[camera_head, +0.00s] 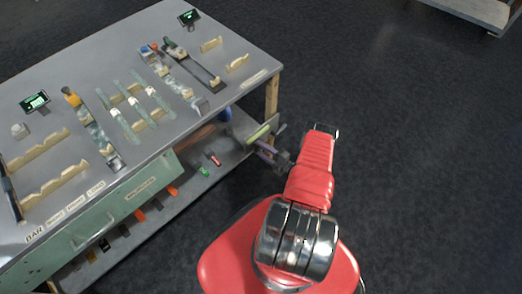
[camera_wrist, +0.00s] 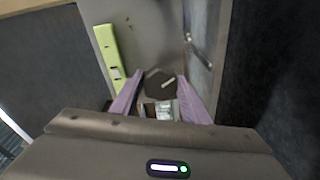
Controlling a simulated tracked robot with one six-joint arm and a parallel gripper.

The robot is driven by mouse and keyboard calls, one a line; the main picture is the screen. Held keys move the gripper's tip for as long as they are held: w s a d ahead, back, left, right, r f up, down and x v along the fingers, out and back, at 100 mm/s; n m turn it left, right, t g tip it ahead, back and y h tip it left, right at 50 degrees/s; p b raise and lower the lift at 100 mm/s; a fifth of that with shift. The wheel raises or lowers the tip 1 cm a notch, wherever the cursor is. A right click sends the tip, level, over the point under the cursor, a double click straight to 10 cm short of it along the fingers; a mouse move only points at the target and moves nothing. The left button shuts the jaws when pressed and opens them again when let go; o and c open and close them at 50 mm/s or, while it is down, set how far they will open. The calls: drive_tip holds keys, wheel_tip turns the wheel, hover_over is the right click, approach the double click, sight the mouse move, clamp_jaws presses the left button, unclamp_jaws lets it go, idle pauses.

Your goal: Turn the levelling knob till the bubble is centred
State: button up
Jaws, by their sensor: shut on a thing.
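The levelling knob (camera_wrist: 153,80) is dark and many-sided, with a pale pointer mark slanting up to the right in the wrist view. My gripper (camera_wrist: 161,77) has purple fingers on both sides of the knob and is shut on it. The yellow-green level (camera_wrist: 105,48) lies left of the knob, with a small pale patch, perhaps the bubble, near its lower end. In the head view the level (camera_head: 259,133) is at the bench's right end, beside my gripper (camera_head: 263,147). The knob is hidden there, and the bubble cannot be made out.
The grey bench (camera_head: 205,20) carries glass tubing, cream racks and two small lit displays (camera_head: 189,17). A green drawer (camera_head: 130,205) is at its front, above a lower shelf with small coloured items. The dark floor to the right is clear. Another table (camera_head: 470,10) stands far off.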

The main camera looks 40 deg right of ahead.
drive_tip(key=o, duration=1.1)
drive_tip(key=shift+d+f, duration=0.1)
drive_tip(key=shift+c, duration=0.2)
drive_tip(key=s+d, duration=0.1)
drive_tip(key=s, duration=1.2)
drive_tip(key=shift+s+d+r, duration=0.35)
drive_tip(key=shift+d+r, duration=0.05)
